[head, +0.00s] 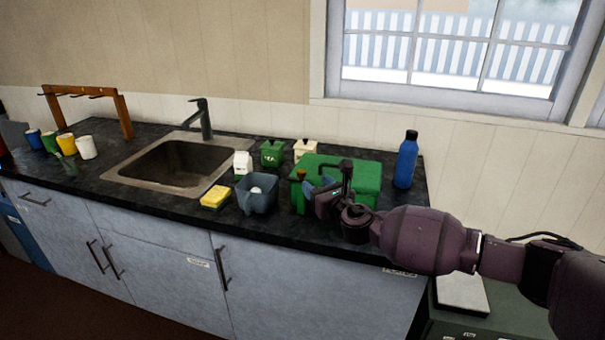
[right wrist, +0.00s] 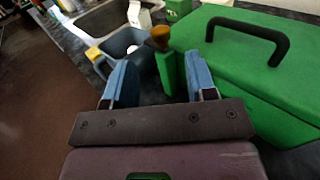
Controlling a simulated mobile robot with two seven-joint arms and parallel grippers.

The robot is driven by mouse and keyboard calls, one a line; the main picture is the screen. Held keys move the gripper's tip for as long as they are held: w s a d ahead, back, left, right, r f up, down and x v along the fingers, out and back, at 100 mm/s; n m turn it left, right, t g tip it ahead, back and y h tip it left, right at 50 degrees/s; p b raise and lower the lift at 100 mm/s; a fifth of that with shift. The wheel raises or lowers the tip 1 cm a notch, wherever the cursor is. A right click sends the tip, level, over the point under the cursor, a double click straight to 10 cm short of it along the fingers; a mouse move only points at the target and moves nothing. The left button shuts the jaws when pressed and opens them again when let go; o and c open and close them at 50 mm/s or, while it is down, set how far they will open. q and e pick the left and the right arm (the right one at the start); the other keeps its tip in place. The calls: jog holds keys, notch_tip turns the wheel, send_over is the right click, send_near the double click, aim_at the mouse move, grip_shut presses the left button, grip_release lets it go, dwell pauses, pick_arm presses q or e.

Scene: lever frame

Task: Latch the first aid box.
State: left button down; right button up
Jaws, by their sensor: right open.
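The green first aid box (head: 362,172) stands on the dark counter with its lid down and a black handle on top. It also fills the right side of the right wrist view (right wrist: 255,75). A green upright lever (right wrist: 168,72) with an orange-brown knob (right wrist: 160,38) stands at the box's left front; the knob also shows in the head view (head: 301,174). My right gripper (head: 318,188) is open at the front of the box. Its blue fingers (right wrist: 160,80) appear either side of the lever; contact cannot be told. My left gripper is out of view.
A grey-blue tub (head: 257,196), yellow sponge (head: 215,197), white carton (head: 243,164), green canister (head: 272,153) and cream canister (head: 305,148) stand left of the box. A blue bottle (head: 406,160) stands right. The sink (head: 180,163) is farther left.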

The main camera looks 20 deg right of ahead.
aim_at(303, 173)
jog(key=w, duration=0.3)
jog(key=w+a+b, duration=0.1)
jog(key=w, duration=0.3)
jog(key=shift+a, duration=0.2)
jog(key=shift+w+a, duration=0.1)
jog(key=shift+w, duration=0.35)
jog(key=c, duration=0.9)
